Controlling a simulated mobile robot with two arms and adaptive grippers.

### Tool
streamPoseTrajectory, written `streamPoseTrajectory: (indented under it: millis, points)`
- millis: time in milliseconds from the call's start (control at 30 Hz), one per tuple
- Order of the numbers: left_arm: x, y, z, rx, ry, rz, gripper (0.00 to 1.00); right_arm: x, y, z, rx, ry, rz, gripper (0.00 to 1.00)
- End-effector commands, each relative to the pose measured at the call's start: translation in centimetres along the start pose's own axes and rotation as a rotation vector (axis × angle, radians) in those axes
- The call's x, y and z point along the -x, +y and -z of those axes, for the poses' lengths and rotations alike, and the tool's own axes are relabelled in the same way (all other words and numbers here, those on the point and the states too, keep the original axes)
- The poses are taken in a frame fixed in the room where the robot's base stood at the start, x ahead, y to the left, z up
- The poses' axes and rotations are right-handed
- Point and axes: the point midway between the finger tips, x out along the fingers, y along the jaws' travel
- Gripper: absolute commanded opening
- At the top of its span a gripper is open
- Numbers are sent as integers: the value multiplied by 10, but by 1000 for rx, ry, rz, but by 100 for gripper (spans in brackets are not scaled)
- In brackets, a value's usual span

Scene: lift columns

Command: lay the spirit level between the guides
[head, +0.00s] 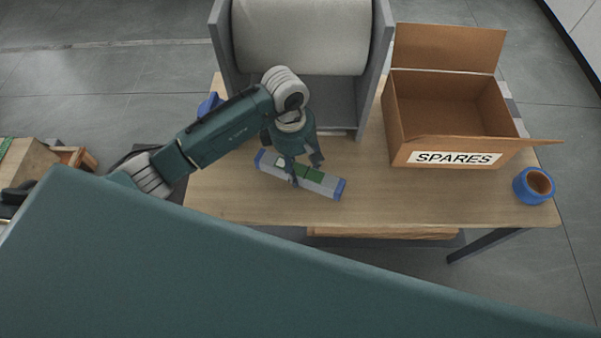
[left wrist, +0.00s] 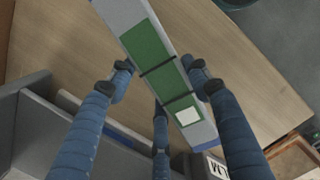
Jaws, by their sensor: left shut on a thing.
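The spirit level (head: 325,184) is a long light-grey bar with blue ends and a green middle. It lies slantwise over the front of the wooden table in the head view. My left gripper (head: 304,169) is shut on its middle from above. In the left wrist view, the fingers (left wrist: 160,77) stand on both sides of the level (left wrist: 150,52), near two dark bands across its green part. Whether the level touches the table is hard to tell. I cannot make out the guides for sure. My right gripper is not in view.
A grey stand (head: 384,40) with a pale roll (head: 300,35) is at the back of the table (head: 430,205). An open cardboard box marked SPARES (head: 405,150) stands to the right, with blue tape (head: 523,187) beside it. The table front is mostly clear.

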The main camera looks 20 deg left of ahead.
Motion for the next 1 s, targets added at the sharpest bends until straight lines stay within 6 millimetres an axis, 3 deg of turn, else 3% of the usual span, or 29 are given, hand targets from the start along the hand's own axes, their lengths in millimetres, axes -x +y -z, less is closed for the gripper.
streamPoseTrajectory:
  millis: [300, 667, 700, 767, 1000]
  points:
    - [-40, -1, 4, 1, -1, 1, 16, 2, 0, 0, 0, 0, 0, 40]
    - [-45, 0, 6, -1, 1, -1, 16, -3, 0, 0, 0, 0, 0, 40]
    - [-44, 0, 5, -1, 1, 0, 55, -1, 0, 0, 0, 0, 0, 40]
    - [-44, 0, 5, 0, 1, 1, 66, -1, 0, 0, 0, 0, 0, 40]
    - [-43, 0, 5, 0, 0, 0, 67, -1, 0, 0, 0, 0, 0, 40]
